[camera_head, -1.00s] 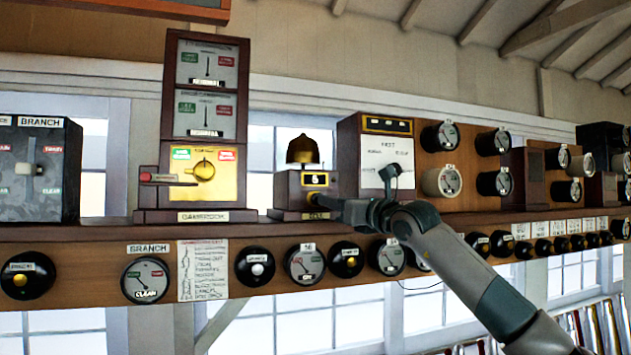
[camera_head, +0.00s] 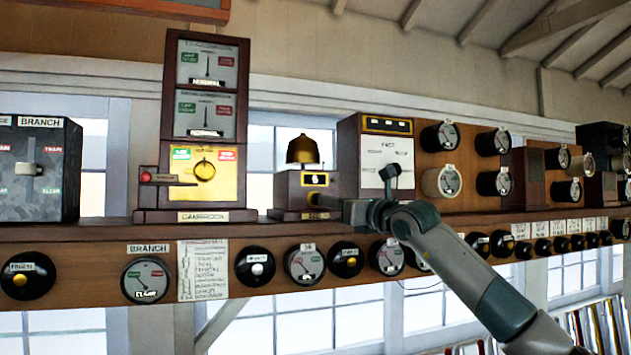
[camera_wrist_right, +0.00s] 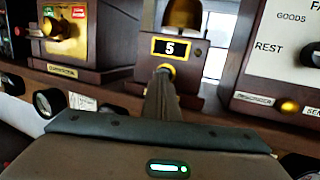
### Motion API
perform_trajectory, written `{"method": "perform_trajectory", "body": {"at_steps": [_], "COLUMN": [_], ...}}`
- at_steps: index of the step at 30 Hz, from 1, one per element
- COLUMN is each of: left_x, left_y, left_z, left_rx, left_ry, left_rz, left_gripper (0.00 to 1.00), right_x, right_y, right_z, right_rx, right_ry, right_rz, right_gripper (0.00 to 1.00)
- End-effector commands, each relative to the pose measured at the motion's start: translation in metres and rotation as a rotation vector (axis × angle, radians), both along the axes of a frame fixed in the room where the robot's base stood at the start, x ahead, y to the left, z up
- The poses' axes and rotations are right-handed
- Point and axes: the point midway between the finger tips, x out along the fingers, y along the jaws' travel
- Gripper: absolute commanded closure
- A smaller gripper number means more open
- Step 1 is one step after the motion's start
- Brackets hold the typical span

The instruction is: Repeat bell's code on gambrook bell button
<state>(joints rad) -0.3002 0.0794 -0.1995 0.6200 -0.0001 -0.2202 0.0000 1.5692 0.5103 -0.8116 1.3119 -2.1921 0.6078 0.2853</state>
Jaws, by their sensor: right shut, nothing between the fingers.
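The Gambrook instrument (camera_head: 205,130) is a tall dark wooden case with two dials above a brass face, labelled at its foot. Beside it on the shelf stands a wooden bell box (camera_head: 290,192) with a brass bell (camera_head: 303,150) on top. A small counter (camera_wrist_right: 170,47) on the box's front reads 5 in the right wrist view. Below it is a round brass button (camera_wrist_right: 168,70). My right gripper (camera_head: 318,200) is shut and empty, its tips right at the button and partly covering it. I cannot tell whether they touch. My left gripper is out of view.
A grey Branch instrument (camera_head: 40,185) stands at the left. A white-faced panel (camera_head: 385,165) stands close right of the bell box. The shelf front (camera_head: 215,290) carries several round knobs and dials below my gripper.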

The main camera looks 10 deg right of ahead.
Motion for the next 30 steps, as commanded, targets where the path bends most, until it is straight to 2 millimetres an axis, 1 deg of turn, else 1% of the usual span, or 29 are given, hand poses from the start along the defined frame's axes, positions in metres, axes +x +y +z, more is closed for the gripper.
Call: {"method": "perform_trajectory", "body": {"at_steps": [8, 19, 26, 30], "left_x": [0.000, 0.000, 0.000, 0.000], "left_y": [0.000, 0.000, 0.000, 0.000], "left_z": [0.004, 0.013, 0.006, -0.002], "left_rx": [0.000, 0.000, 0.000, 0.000], "left_ry": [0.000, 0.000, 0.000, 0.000], "left_rz": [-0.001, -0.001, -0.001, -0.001], "left_gripper": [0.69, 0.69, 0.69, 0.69], "right_x": [0.004, 0.016, 0.013, 0.008], "right_y": [0.001, 0.003, 0.003, 0.002], "right_z": [0.001, 0.001, -0.001, -0.002], "right_rx": [0.000, 0.000, 0.000, 0.000], "right_ry": [0.000, 0.001, -0.001, -0.002], "right_rz": [0.000, 0.000, 0.001, 0.001], "right_gripper": [1.00, 1.00, 1.00, 1.00]}}
